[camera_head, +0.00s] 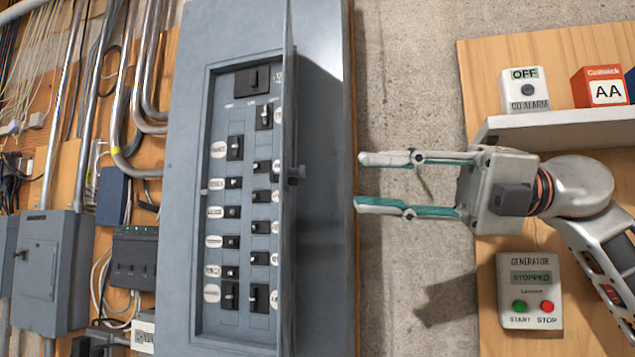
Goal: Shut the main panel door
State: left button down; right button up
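The main panel (190,190) is a tall grey box in the middle of the head view, with several black breakers showing inside. Its door (289,120) stands open, hinged on the right side of the opening and seen nearly edge-on. A small dark latch (296,173) sticks out from the door. My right gripper (360,182) comes in from the right, with two parallel fingers spread apart and nothing between them. Its fingertips are at the right edge of the panel in the picture, to the right of the door. My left gripper is not in view.
A wooden board at right carries a shelf (560,130) with a CO alarm (526,90) and a red AA battery box (600,88). Below is a generator control box (530,290). Conduits, a smaller grey box (50,270) and a black device (134,258) are at left.

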aim_at(295, 182)
jog(key=a+r, duration=0.1)
jog(key=a, duration=0.6)
jog(key=shift+s+a+p, duration=0.25)
jog(key=shift+s+p, duration=0.1)
jog(key=shift+p, duration=0.05)
jog(key=shift+r, duration=0.1)
grip_shut()
